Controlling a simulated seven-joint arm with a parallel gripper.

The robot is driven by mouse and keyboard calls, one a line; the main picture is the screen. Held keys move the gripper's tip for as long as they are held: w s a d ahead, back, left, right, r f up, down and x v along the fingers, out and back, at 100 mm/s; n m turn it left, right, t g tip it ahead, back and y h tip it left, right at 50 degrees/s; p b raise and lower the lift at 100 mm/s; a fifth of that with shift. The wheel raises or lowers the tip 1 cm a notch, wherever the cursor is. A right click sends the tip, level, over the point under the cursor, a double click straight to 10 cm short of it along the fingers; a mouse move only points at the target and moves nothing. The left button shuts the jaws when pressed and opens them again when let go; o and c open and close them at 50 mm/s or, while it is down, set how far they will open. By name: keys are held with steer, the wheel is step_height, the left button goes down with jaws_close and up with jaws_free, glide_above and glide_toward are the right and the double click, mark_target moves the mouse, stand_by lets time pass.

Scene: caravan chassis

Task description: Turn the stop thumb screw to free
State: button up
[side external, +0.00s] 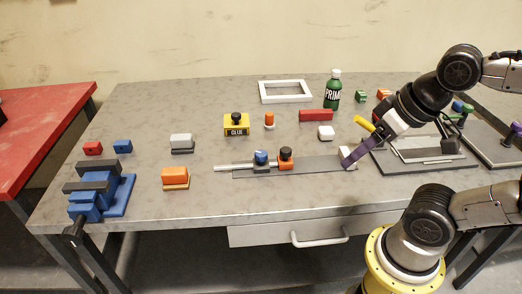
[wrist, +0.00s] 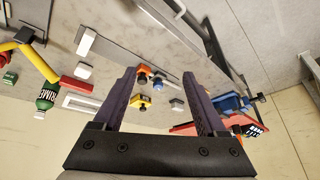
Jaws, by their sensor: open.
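A flat dark rail (side external: 310,167) lies along the front of the grey bench.
A white block (side external: 348,152) is close by my fingers. Behind the rail stand a yellow glue box (side external: 236,125), a small orange piece (side external: 269,120), a red bar (side external: 316,115) and a green bottle (side external: 333,90). A blue vise (side external: 100,190) is at the left edge.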

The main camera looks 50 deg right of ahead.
steer(key=w+r+m, duration=0.5)
steer(key=r+m, duration=0.1)
steer(key=m, duration=0.1)
steer(key=m+g, duration=0.5)
steer(key=m, duration=0.3)
glide_above(261, 153)
step_height(261, 153, down, 6)
step_height(261, 153, down, 14)
steer(key=shift+f, duration=0.1)
jaws_close()
